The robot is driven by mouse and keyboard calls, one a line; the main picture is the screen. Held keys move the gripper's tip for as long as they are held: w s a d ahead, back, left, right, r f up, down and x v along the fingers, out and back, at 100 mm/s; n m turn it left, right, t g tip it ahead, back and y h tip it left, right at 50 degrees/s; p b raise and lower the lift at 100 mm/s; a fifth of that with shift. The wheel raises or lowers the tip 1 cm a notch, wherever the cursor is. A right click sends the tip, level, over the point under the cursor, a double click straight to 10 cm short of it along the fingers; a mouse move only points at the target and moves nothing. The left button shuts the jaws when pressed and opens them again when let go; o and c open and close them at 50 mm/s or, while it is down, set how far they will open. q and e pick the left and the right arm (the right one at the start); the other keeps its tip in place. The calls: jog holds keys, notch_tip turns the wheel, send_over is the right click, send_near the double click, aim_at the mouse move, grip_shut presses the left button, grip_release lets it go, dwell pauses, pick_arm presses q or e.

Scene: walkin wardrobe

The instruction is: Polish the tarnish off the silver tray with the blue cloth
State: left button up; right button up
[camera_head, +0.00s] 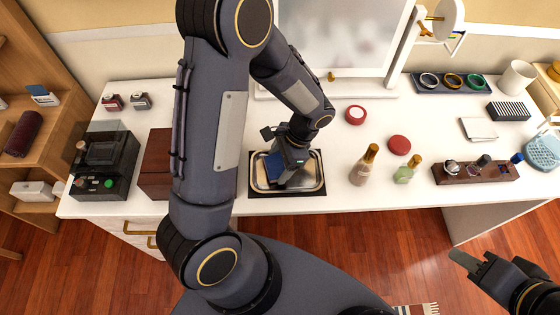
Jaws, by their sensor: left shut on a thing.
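The silver tray (317,186) lies on a dark mat (323,157) at the front edge of the white dressing table. My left gripper (285,171) is over the tray, pointing down, and is shut on the blue cloth (273,167). Only part of the cloth shows, at the tray's left inner side; the gripper hides the rest. I cannot make out tarnish on the visible surface. My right gripper (470,262) is at the lower right, over the floor and away from the table; its opening is unclear.
A brown box (155,163) and a black machine (104,160) stand left of the tray. Bottles (363,164) and a wooden holder (475,173) stand to the right. Red round boxes (355,114) lie behind. A mirror (342,40) stands at the back.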

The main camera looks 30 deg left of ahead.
aim_at(275, 165)
pick_arm(q)
jog(key=v, duration=0.1)
jog(key=p+v, duration=0.1)
jog(key=v, duration=0.2)
jog(key=shift+s+a+r+p, duration=0.1)
jog(key=shift+s+a+p, duration=0.15)
jog(key=shift+s+p, duration=0.15)
jog(key=shift+a+r+p, duration=0.1)
jog(key=shift+r+p, duration=0.5)
jog(key=shift+r, duration=0.1)
jog(key=shift+r+p, duration=0.9)
jog(key=shift+r, duration=0.3)
jog(key=shift+f, duration=0.1)
